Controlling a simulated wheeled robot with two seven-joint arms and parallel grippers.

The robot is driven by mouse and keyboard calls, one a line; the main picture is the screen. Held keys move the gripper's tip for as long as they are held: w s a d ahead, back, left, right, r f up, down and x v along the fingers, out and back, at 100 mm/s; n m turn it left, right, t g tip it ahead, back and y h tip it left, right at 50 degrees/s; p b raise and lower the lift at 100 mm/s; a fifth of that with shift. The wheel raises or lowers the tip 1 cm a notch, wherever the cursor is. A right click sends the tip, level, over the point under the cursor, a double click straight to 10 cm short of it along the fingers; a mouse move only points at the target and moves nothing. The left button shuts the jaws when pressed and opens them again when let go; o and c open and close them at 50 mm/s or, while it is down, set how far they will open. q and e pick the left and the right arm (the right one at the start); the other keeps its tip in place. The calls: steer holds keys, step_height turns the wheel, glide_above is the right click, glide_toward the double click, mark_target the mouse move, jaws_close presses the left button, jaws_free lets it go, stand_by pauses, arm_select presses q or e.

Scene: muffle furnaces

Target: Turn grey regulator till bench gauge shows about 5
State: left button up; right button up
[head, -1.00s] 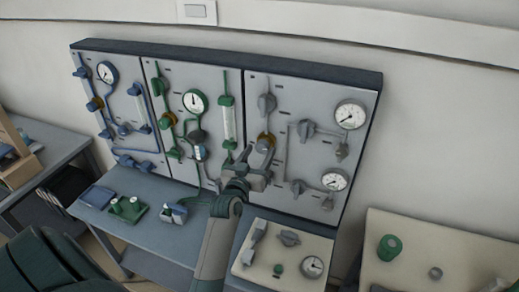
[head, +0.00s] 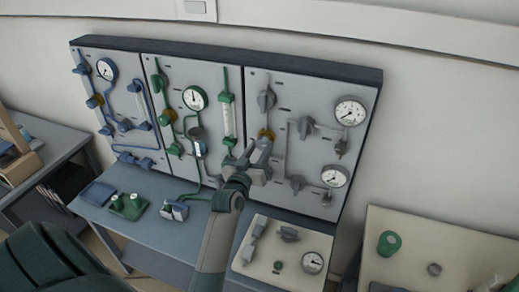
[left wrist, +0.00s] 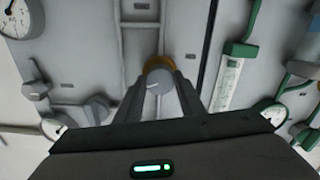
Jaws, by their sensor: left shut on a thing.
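The bench gauge (head: 312,262), a round white dial, sits on a pale board on the bench. Its reading is too small to tell. My right gripper is out of view.
The grey panel carries valve handles (head: 307,127) and two dials, an upper one (head: 350,111) and a lower one (head: 335,176), close right of the gripper. A green flow tube (head: 228,119) stands to the left.

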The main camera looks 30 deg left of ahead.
arm_select(q)
steer(key=o, duration=1)
steer(key=shift+o, duration=0.2)
steer(key=shift+s, duration=0.15)
steer(key=shift+s+d+f+b, duration=0.1)
steer(key=shift+s+d+b, duration=0.05)
steer(key=shift+s+b, duration=0.3)
steer(key=b+v, duration=0.5)
steer(key=v, duration=1.1)
steer(key=shift+b, duration=0.3)
steer(key=shift+d, duration=0.15)
